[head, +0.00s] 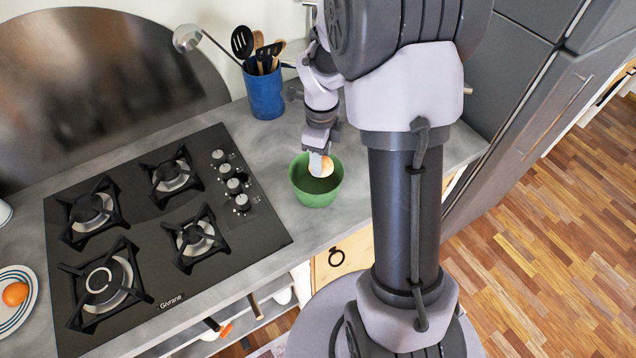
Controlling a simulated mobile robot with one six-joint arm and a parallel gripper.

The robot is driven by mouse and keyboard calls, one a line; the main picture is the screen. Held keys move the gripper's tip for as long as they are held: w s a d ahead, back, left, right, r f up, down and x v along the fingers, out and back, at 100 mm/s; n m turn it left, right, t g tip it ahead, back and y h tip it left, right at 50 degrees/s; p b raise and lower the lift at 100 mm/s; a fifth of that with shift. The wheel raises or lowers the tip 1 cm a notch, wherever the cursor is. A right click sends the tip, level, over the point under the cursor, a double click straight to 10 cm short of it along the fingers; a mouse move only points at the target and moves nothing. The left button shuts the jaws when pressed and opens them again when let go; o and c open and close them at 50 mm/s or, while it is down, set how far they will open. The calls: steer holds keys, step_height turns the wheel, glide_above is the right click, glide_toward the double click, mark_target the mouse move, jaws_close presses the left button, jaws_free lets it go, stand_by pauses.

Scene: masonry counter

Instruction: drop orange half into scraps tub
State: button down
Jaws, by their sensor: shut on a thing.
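The scraps tub appears to be the green tub (318,196), standing upright on the grey counter to the right of the hob. My gripper (320,158) points down over the tub. It is shut on the orange half (327,167), whose pale side shows at the fingertips. The orange half overlaps the tub's opening in the head view. I cannot tell whether it is above the rim or slightly inside. The tub's bottom is partly hidden by the gripper and the orange half.
A black gas hob (155,235) fills the counter at left. A blue utensil holder (264,92) with spoons and a ladle stands behind the tub. A striped plate (20,325) with an orange round thing (15,294) lies at far left. The counter's front edge is close to the tub.

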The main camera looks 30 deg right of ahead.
step_height(320, 180, down, 4)
steer(key=shift+r+b, duration=0.1)
steer(key=shift+b, duration=0.8)
steer(key=c, duration=0.6)
jaws_free()
steer(key=shift+d, duration=0.1)
steer(key=shift+c, duration=0.2)
steer(key=shift+r, duration=0.1)
step_height(320, 180, up, 17)
steer(key=p, duration=0.4)
steer(key=shift+r+p, duration=0.15)
steer(key=shift+p, duration=0.2)
